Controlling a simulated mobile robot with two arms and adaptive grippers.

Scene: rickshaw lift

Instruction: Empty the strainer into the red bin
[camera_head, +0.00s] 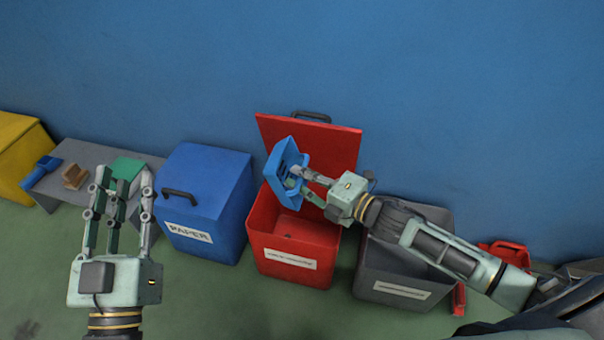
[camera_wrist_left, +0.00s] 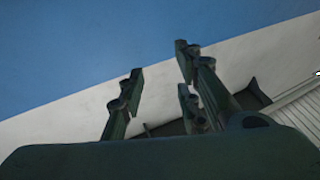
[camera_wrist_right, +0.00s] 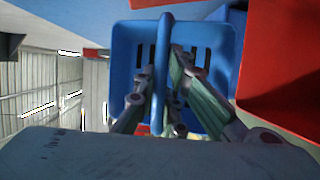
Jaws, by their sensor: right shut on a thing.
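The strainer (camera_head: 288,157) is a blue slotted basket, tilted on its side above the red bin (camera_head: 295,243). The bin's lid (camera_head: 330,142) stands open against the wall. My right gripper (camera_head: 298,178) is shut on the strainer's handle. In the right wrist view the strainer (camera_wrist_right: 123,50) shows its slots, with the handle bar (camera_wrist_right: 162,75) running between my fingers. A small brown patch shows inside the bin; I cannot tell what it is. My left gripper (camera_head: 120,178) is raised at the left with its fingers apart and empty; its fingers also show empty in the left wrist view (camera_wrist_left: 160,95).
A closed blue paper bin (camera_head: 205,200) stands left of the red bin. An open grey bin (camera_head: 390,285) stands right, under my right arm. A grey bench (camera_head: 60,195) with a blue tool, a brown block and a green item is at left. A yellow bin (camera_head: 18,150) stands beyond.

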